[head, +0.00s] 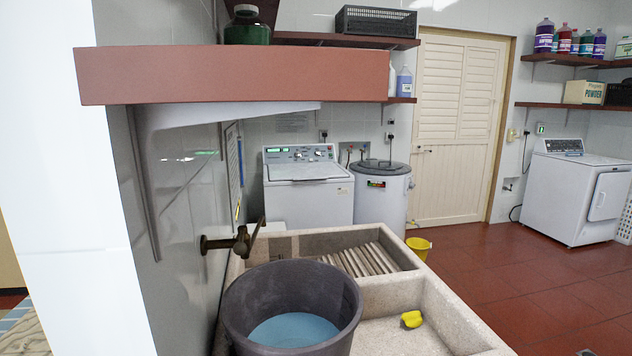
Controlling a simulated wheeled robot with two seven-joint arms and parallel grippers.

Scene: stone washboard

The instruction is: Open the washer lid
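A white top-loading washer (310,203) stands against the back wall, left of centre. Its lid (306,171) lies shut and flat on top, below the control panel (299,153) with a lit green display. Neither of my grippers shows in the head view. A small dark shape (586,352) at the bottom right edge is too cut off to identify.
A stone washboard sink (455,318) with a grey bucket (245,310) and yellow sponge (411,319) fills the foreground. A round washer (382,200) stands beside the white washer; a dryer (555,195) is far right. A brown shelf (230,75) juts in above. Red floor at right is clear.

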